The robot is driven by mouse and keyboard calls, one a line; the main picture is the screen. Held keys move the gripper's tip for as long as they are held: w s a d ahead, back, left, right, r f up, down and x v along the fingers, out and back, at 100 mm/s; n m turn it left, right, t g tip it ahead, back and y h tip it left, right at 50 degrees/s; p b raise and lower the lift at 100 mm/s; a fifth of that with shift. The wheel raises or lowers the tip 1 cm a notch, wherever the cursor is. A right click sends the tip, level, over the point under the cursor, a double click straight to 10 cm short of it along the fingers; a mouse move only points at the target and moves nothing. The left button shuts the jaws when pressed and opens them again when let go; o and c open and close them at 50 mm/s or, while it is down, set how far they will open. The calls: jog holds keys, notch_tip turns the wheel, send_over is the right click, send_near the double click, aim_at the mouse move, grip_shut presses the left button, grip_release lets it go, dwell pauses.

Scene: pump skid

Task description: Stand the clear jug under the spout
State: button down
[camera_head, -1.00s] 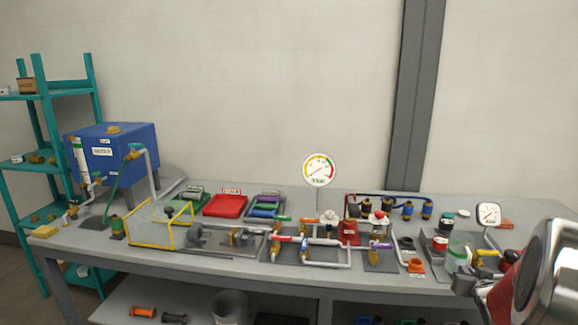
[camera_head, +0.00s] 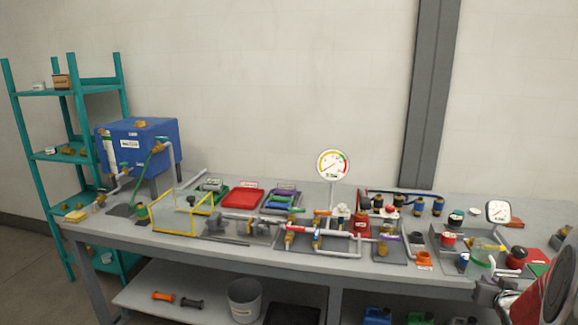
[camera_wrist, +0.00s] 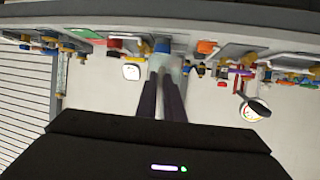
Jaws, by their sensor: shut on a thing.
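The clear jug (camera_head: 481,257), pale green and see-through, is at the right end of the bench in the head view. My gripper (camera_head: 485,287) is at its near side, partly hidden by my own arm. In the wrist view the picture is upside down, and my two dark fingers (camera_wrist: 161,78) are shut on the pale see-through jug (camera_wrist: 174,70). I cannot tell whether the jug touches the bench.
A yellow-framed clear guard (camera_head: 178,222) stands right of the tank. A red-topped part (camera_head: 516,257) and a small dial (camera_head: 498,212) are close to the jug. A teal shelf (camera_head: 72,150) stands at left.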

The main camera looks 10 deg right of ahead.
jog(key=w+a+f+n+y, duration=0.1)
jog(key=w+a+n+y, duration=0.1)
jog(key=a, duration=1.2)
jog(key=w+a+n+t+y, duration=0.1)
jog(key=w+a, duration=0.3)
jog(key=a, duration=1.1)
jog(key=w+a+f+n+t+y, duration=0.1)
jog(key=w+a+n+y, duration=0.2)
jog(key=a, duration=1.2)
jog(key=shift+w+a+f+y, duration=0.2)
jog(key=shift+w+f+y, duration=0.05)
jog(key=shift+f+y, duration=0.1)
jog(key=s+f, duration=0.5)
jog(key=f, duration=0.1)
jog(key=shift+f, duration=0.15)
